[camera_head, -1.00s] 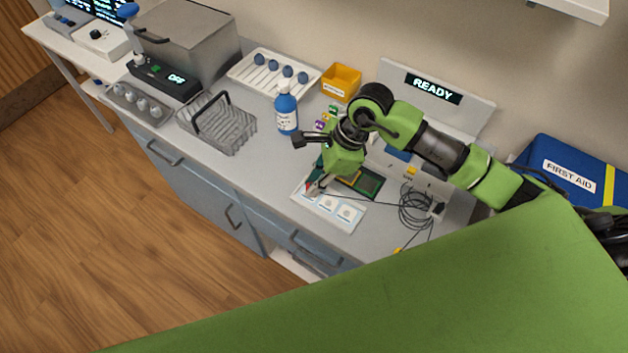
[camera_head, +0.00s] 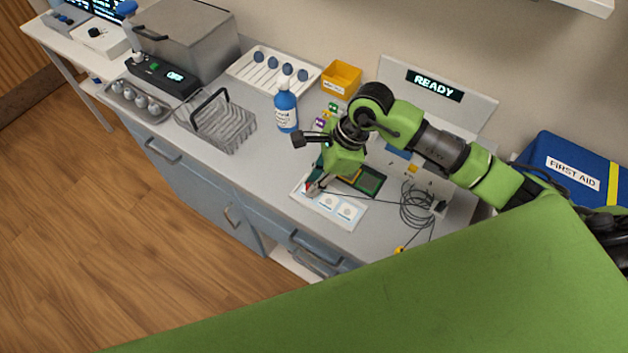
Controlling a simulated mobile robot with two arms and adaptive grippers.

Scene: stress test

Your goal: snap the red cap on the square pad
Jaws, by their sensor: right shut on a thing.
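My right gripper (camera_head: 313,188) points down over the left end of a white board (camera_head: 335,221) that bears pale square pads with round marks. It is shut on a small red cap (camera_head: 308,187), of which only a bit shows at the fingertips. Two pads show clear of the gripper, a middle pad (camera_head: 327,202) and a right pad (camera_head: 347,211). The leftmost spot is largely hidden by the gripper. I cannot tell whether the cap touches the board. My left gripper is not in view.
A green circuit board (camera_head: 369,180) lies just behind the gripper. Looped dark cable (camera_head: 416,207) lies to the right. The counter between rack and white board is clear.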

